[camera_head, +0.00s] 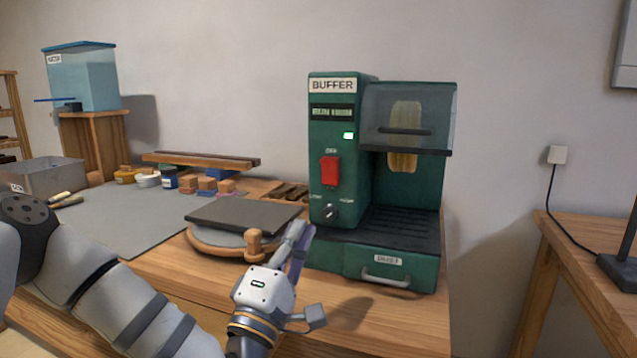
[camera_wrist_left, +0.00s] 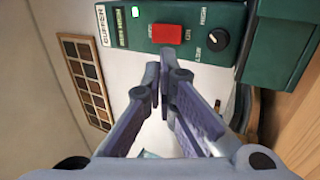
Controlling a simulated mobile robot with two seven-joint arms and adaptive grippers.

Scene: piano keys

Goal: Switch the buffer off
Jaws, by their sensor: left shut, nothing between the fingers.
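The green buffer (camera_head: 340,120) stands on the wooden bench, with a lit green lamp (camera_head: 348,135) below its display. Its red rocker switch (camera_head: 330,170) is on the front panel, above a dark knob (camera_head: 328,213). My left gripper (camera_head: 299,233) is shut and empty, in front of the buffer and below the switch in the head view. In the left wrist view its fingertips (camera_wrist_left: 165,58) point toward the red switch (camera_wrist_left: 167,33); contact is not clear. The lit lamp (camera_wrist_left: 135,12) and knob (camera_wrist_left: 217,40) also show there. My right gripper is out of view.
A clear hood (camera_head: 410,110) covers the pale buffing wheel at right. A drawer (camera_head: 385,270) labelled DUST lies below. A round turntable with a dark slab (camera_head: 240,214) sits left of my gripper. Blocks and jars stand behind; the bench's front right is clear.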

